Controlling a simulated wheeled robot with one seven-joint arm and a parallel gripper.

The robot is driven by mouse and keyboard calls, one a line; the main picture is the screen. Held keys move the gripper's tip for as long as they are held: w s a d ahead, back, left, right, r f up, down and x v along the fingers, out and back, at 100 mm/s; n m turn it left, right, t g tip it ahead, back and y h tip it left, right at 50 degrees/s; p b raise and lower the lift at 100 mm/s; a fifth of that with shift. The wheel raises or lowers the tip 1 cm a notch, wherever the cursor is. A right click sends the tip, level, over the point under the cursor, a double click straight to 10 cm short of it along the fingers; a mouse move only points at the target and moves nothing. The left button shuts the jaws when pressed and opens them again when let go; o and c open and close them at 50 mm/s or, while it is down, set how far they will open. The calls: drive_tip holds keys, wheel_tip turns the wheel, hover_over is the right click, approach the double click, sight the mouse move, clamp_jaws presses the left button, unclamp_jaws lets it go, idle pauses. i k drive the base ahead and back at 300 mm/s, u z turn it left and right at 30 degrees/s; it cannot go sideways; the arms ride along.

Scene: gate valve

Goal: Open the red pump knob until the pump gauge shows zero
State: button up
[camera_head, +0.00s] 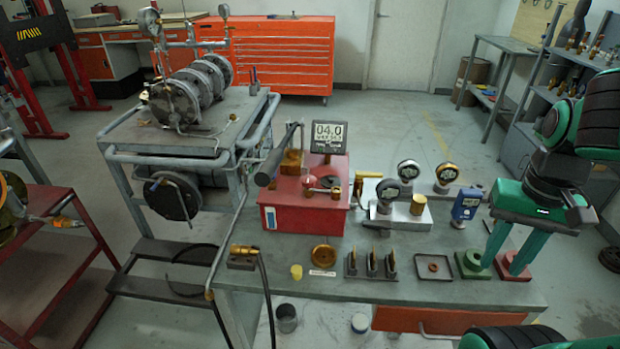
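The red pump (290,213) stands on the workbench, left of the middle. The pump gauge (329,132) is a dark-framed display at its back, and it reads about 04.0; the smaller line below is hard to read. A small round red knob (309,181) sits on top of the pump, beside a metal fitting. My gripper (502,268) is at the right end of the bench, pointing down, with its two green fingers apart and nothing seen between them. It is well to the right of the knob and not touching it.
Round dial gauges on a white block (398,216), a blue meter (466,205) and pointed brass parts (373,262) stand between pump and gripper. Green (471,265) and red (513,266) blocks are by my fingertips. A pump lever (275,160) rises at left.

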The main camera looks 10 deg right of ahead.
sight(308, 181)
drive_tip(key=k, duration=0.85)
drive_tip(key=u, duration=0.65)
drive_tip(key=i, duration=1)
drive_tip(key=z, duration=0.05)
